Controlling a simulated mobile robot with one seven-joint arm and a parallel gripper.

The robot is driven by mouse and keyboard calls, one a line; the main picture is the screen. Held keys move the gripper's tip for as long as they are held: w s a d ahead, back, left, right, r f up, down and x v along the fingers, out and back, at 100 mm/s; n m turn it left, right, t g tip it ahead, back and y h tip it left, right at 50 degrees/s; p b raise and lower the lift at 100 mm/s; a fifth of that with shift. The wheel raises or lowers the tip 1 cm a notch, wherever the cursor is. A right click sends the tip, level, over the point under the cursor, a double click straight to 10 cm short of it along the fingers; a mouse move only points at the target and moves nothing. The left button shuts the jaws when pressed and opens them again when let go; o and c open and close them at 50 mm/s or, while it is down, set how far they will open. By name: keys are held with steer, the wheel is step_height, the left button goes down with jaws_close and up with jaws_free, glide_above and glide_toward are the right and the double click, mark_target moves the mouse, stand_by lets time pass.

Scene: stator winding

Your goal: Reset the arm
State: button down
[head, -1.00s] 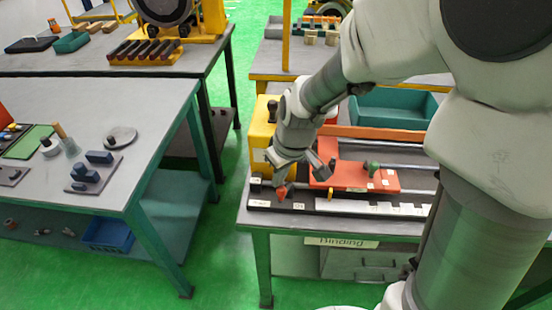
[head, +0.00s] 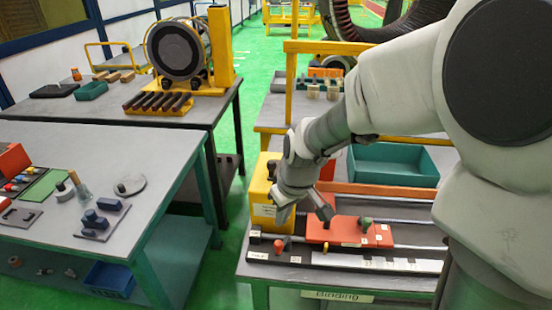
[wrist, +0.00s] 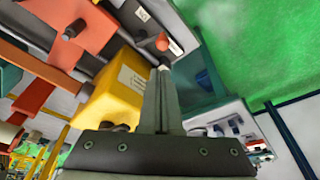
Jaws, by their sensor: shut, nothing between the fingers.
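My arm reaches over the binding bench (head: 262,275) in the head view. My gripper (head: 281,216) points down above the small orange knob (head: 279,245) at the bench's front left, apart from it. In the wrist view my gripper (wrist: 162,72) is shut with nothing between its fingers. The orange knob (wrist: 162,42) shows just beyond the fingertips there.
A yellow block (head: 264,205) stands close beside my gripper at the left. A red-orange plate (head: 345,234) sits on rails to the right, with a teal tray (head: 393,166) behind. A grey table (head: 105,160) stands left across a green aisle.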

steer(key=shift+r, duration=0.1)
steer(key=s+d+r+m+t, duration=0.1)
steer(key=s+d+r+m, duration=0.2)
steer(key=s+d+r, duration=0.2)
steer(key=s+d+r+m+t+h, duration=0.1)
steer(key=s+d+r+m, duration=0.2)
steer(key=s+d+r, duration=0.2)
steer(key=s+r, duration=0.3)
steer(key=s, duration=0.4)
steer(key=shift+d+r+m+t+h, duration=0.25)
steer(key=shift+d+m+t+h, duration=0.05)
steer(key=shift+t, duration=0.1)
